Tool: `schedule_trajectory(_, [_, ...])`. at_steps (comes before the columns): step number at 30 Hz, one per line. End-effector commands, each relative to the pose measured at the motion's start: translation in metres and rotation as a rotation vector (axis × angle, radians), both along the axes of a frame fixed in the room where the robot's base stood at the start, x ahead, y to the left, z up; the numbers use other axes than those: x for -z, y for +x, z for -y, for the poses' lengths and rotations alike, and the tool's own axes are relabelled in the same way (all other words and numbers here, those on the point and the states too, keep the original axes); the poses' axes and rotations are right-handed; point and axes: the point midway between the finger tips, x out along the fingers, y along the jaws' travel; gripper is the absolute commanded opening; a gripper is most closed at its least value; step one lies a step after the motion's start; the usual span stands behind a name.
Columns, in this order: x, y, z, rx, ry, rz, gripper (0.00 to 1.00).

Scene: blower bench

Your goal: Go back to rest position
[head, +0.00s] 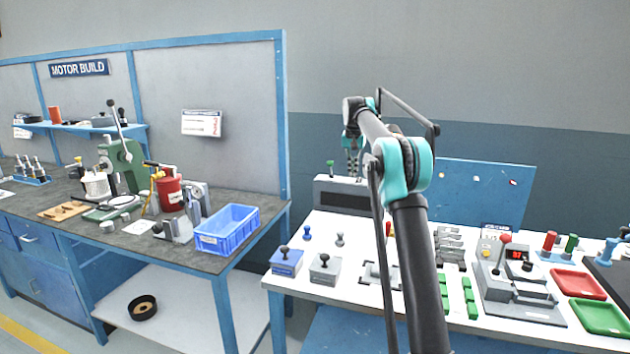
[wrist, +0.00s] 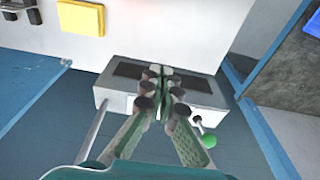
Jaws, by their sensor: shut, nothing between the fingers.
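My gripper (wrist: 163,100) is shut and empty. In the wrist view its green fingers meet at their tips in front of the grey box (wrist: 205,92), which has dark panels on top. In the head view my gripper (head: 352,160) points down, above or beside the same grey box (head: 338,195) at the back left of the white bench (head: 300,228); I cannot tell how high it is. A green-knobbed lever (wrist: 209,140) on the box is to the right of my fingers in the wrist view. My arm partly hides the middle of the bench.
A red-levered press (head: 515,290), a red tray (head: 578,284) and a green tray (head: 600,317) are at right. A blue crate (head: 227,229) sits on the left workbench.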

Motion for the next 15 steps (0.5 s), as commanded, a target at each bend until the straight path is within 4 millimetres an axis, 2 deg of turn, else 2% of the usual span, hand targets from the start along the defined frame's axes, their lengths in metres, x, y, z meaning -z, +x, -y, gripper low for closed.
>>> schedule_trajectory(10, [0.001, -0.019, 0.004, -0.02, 0.001, 0.013, 0.0])
schedule_trajectory(15, [0.003, -0.036, 0.007, -0.036, 0.002, 0.024, 0.0])
